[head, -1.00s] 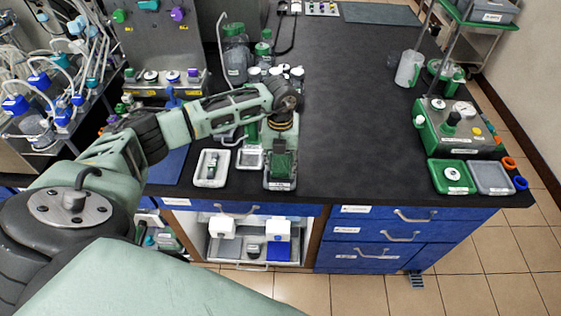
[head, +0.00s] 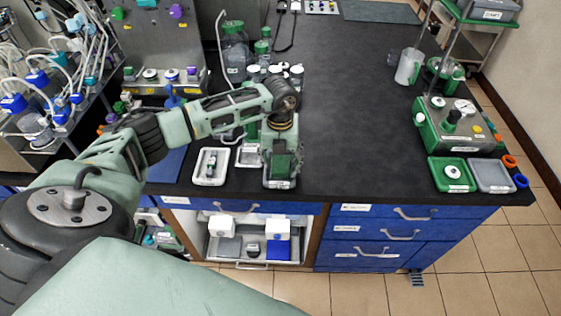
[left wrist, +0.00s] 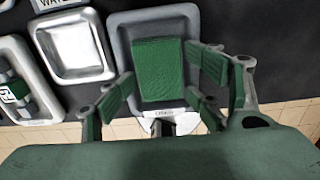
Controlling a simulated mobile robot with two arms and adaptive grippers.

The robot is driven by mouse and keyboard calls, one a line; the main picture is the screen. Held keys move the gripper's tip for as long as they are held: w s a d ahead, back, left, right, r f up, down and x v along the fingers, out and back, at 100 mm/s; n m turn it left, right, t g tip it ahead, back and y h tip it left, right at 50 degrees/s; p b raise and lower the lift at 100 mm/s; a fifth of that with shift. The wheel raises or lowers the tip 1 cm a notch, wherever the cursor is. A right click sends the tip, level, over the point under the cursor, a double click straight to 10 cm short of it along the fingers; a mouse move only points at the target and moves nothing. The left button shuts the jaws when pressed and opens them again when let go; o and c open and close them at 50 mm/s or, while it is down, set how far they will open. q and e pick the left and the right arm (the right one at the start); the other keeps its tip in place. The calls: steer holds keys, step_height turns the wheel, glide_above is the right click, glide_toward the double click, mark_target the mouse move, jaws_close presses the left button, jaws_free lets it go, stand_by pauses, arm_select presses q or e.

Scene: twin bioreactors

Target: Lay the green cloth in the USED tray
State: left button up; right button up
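The green cloth (left wrist: 160,68) lies folded in a grey tray (left wrist: 119,40) in the left wrist view. A white label on that tray's near rim is too small to read surely. In the head view the same grey tray (head: 279,184) sits at the bench's front edge, under my left gripper (head: 284,150). My left gripper's fingers (left wrist: 165,95) are spread apart, one on each side of the cloth. Whether they touch it I cannot tell. My right gripper is out of view. No label reading USED is legible; an empty grey tray (head: 491,177) sits at the bench's right front corner.
A small metal tray (head: 247,157) and a white tray (head: 211,168) holding an item stand left of the cloth's tray. A green tray (head: 452,175) with a white disc is beside the empty grey one. Bottles (head: 235,50) stand behind my arm. The bench's middle is clear.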

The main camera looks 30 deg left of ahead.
mark_target(280, 165)
arm_select(q)
steer(key=shift+s+r+p, duration=0.1)
steer(key=shift+r+p, duration=0.3)
steer(key=shift+p, duration=0.05)
step_height(280, 165, up, 12)
steer(key=b, duration=0.3)
steer(key=shift+r, duration=0.25)
steer(key=shift+a, duration=0.1)
